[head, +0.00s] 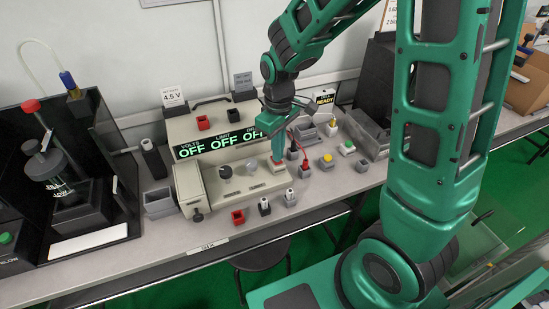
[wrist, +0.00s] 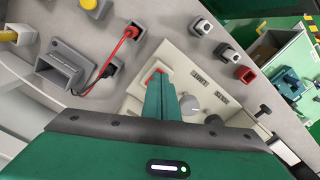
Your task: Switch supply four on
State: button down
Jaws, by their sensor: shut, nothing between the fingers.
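The supply (head: 185,187) is a beige bench unit on the table, with a sloped front panel and knobs. Its green display (head: 222,144) reads OFF in all three fields. My gripper (head: 278,160) is shut and empty, pointing down at the right end of the panel. In the wrist view my gripper (wrist: 163,100) has its tips at a red rocker switch (wrist: 154,76) in a pale frame, partly hidden by the fingers. I cannot tell whether the tips touch the switch. The panel (wrist: 205,83) also shows a grey knob (wrist: 189,104).
A dark booth (head: 112,150) is at left. My arm fills the right.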

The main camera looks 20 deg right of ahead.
jog(key=shift+f, duration=0.4)
notch_tip(320, 180, up, 7)
dwell(1.2)
dwell(0.3)
jog(key=s+d+r+m, duration=0.4)
jog(key=s+d+m, duration=0.1)
jog(key=s+d, duration=0.5)
jog(key=s+d+r+m, duration=0.1)
jog(key=s+d+m, duration=0.6)
jog(key=s, duration=0.6)
jog(key=shift+s, duration=0.2)
